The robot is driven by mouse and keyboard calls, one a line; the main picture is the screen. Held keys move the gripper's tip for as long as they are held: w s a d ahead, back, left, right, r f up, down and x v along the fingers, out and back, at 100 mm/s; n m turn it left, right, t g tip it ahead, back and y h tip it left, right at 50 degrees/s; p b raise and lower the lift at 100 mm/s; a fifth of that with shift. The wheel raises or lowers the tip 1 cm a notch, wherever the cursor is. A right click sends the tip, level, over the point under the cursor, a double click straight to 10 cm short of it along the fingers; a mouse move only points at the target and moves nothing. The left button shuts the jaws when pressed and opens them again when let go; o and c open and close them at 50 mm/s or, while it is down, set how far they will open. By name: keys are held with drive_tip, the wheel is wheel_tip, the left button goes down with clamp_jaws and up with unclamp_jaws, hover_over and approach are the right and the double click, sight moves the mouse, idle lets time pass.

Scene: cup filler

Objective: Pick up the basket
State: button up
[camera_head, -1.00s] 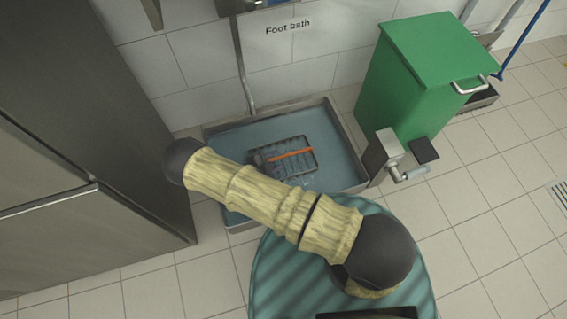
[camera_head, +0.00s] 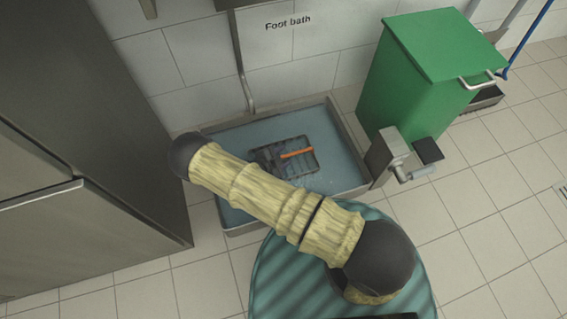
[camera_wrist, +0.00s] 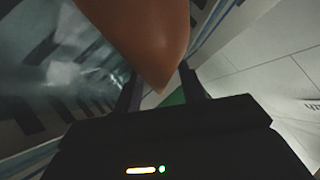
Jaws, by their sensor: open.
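The basket (camera_head: 306,164) is a dark grey, low box with an orange handle bar (camera_head: 297,153). It sits in the water of the foot bath in the head view. My gripper (camera_head: 273,157) is dark and small there, at the basket's left side and overlapping the left end of the bar. In the wrist view my open gripper (camera_wrist: 160,92) has its two dark fingers apart. The orange handle (camera_wrist: 150,35) looms very close, its pointed end between or just in front of the fingers. Whether the fingers touch it cannot be told. My arm hides part of the bath.
The foot bath (camera_head: 355,165) has a raised metal rim and stands against the tiled wall. A green bin (camera_head: 415,85) with a pedal-like metal part stands right of it. A large grey cabinet (camera_head: 85,150) closes off the left. The tiled floor (camera_head: 480,220) at right is clear.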

clamp_jaws()
idle(0.5)
wheel_tip(320, 180, up, 10)
drive_tip(key=p, duration=0.6)
drive_tip(key=shift+p, duration=0.35)
